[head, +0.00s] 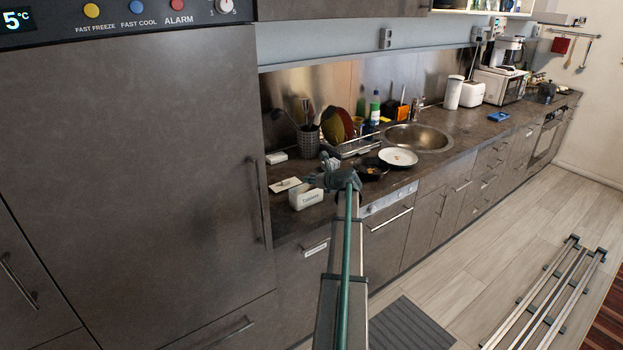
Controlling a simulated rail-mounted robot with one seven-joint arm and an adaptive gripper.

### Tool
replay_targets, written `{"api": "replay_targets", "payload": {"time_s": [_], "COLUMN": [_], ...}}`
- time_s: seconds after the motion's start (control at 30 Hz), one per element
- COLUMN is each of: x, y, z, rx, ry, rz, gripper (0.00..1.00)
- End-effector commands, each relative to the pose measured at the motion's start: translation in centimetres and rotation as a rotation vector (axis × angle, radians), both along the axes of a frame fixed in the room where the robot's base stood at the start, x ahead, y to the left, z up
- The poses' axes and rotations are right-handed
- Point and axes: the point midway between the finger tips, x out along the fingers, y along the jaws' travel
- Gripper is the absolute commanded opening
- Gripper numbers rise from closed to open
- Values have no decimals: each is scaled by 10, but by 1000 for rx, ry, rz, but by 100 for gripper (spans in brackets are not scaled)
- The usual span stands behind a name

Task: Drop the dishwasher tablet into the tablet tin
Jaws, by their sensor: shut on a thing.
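The tablet tin (306,198) is a white open-looking box with the word "Tablets" on its front, standing on the dark worktop near its front edge. My gripper (322,181) is at the end of my arm, just right of the tin and close to its upper edge in the picture. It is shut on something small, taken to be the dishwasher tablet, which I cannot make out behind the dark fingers. The inside of the tin is too small to see.
A flat white piece with a dark knob (285,184) lies behind the tin. A white box (276,158) is further back. A dark pan (371,169) and white plate (398,157) stand right of my gripper, before the dish rack (357,147). A tall cabinet (130,170) borders the left.

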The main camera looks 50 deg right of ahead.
Motion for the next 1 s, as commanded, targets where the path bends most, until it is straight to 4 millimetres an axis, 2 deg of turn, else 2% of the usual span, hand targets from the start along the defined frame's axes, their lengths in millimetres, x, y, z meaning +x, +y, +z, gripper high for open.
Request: {"api": "replay_targets", "payload": {"time_s": [0.1, 0.43, 0.47, 0.6, 1.0], "x": [0, 0, 0, 0, -4], "y": [0, 0, 0, 0, 1], "z": [-10, -11, -11, -11, -9], "rx": [0, 0, 0, 0, 0], "ry": [0, 0, 0, 0, 0], "rz": [0, 0, 0, 0, -1], "gripper": [0, 0, 29, 52, 53]}}
